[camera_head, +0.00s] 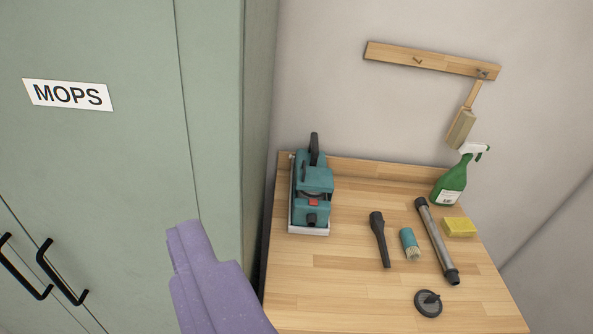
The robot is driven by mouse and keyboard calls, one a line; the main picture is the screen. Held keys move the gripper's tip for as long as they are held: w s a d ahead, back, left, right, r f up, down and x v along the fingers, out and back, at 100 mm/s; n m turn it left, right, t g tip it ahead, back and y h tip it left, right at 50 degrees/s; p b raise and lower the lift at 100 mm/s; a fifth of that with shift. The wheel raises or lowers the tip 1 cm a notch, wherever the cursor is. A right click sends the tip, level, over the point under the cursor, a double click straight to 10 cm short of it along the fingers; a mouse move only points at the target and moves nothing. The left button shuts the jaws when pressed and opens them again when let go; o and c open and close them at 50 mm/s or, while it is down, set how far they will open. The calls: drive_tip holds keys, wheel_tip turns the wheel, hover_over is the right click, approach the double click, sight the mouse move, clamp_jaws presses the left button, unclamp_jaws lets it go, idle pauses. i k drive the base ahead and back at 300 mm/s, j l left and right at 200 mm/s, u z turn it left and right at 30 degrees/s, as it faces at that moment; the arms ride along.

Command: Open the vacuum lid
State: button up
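A small teal and black vacuum (313,180) stands upright at the back left of the wooden bench. A black handle rises from its top. Its lid appears to be the teal upper body, with a small red latch (313,203) low on the front and a black port below it. I see no open gap at the lid. A purple part, which appears to be my gripper (205,270), shows at the bottom left of the bench, in front of the cabinet and apart from the vacuum. Its fingertips cannot be made out.
On the bench (310,270) lie a black nozzle (379,238), a teal filter (409,243), a grey tube (438,243), a black disc (428,303) and a yellow sponge (459,227). A green spray bottle (450,185) stands behind. A MOPS cabinet (130,160) borders the left.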

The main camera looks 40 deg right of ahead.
sight(309, 178)
drive_tip(key=i+z, duration=0.2)
drive_tip(key=z, duration=0.15)
drive_tip(key=i+z, duration=0.35)
drive_tip(key=j+z, duration=0.15)
drive_tip(key=z, duration=0.2)
drive_tip(key=i+j, duration=0.05)
